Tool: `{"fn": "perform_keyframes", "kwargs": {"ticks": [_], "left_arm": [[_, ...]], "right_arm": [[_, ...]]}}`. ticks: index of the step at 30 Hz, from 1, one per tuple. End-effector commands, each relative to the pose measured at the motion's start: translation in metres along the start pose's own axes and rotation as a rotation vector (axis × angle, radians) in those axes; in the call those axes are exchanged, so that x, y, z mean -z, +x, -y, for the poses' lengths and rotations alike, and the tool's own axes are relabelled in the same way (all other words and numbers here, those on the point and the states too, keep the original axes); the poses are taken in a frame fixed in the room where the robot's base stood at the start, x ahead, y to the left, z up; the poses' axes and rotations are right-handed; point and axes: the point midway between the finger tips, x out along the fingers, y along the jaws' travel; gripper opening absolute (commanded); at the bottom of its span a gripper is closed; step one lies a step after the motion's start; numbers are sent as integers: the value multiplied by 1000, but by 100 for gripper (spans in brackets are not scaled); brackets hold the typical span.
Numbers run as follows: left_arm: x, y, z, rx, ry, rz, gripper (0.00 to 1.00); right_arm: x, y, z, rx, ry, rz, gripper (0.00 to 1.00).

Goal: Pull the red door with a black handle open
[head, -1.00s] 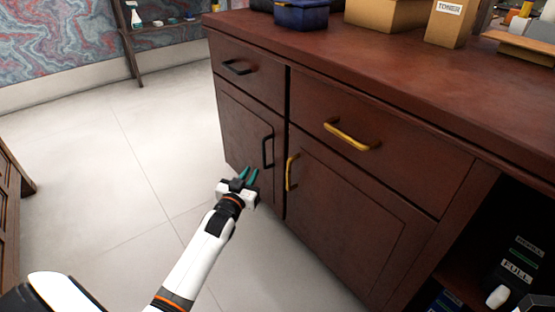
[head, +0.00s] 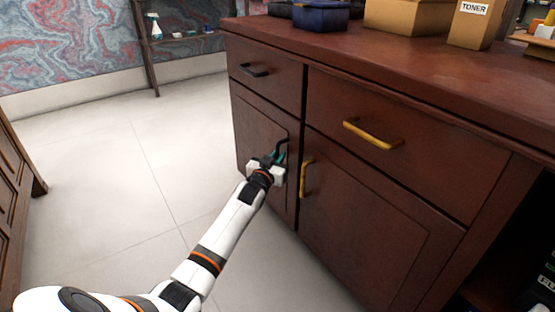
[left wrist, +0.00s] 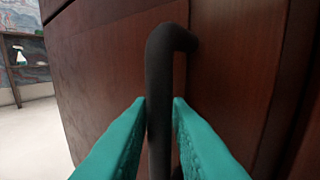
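The red-brown door (head: 257,129) with a black handle is at the lower left of the cabinet front and looks closed. Its black handle (head: 282,149) is an upright bar near the door's right edge, partly hidden by my gripper. My left gripper (head: 277,159) is at the handle. In the left wrist view the handle (left wrist: 159,80) stands between the two teal fingertips (left wrist: 159,110), which look pressed close against both its sides. The door panel (left wrist: 115,65) shows behind it. My right gripper is in neither view.
A neighbouring door with a yellow handle (head: 306,179) is just to the right. Above are drawers with a black handle (head: 255,70) and a yellow handle (head: 372,134). Boxes stand on the top. The pale floor (head: 130,150) left of the cabinet is clear.

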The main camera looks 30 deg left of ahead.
Motion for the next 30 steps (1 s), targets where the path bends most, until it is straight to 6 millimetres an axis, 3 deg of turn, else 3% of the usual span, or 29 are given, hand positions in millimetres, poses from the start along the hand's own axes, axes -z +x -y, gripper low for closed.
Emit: {"fn": "perform_keyframes", "kwargs": {"ticks": [2, 6, 20, 30], "left_arm": [[0, 0, 0, 0, 0, 0, 18], [0, 0, 0, 0, 0, 0, 0], [0, -9, -8, 27, 6, -4, 0], [-1, -52, -51, 182, 14, -9, 0]], "right_arm": [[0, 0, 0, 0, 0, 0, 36], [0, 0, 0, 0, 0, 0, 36], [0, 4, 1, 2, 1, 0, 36], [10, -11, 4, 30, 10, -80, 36]]}}
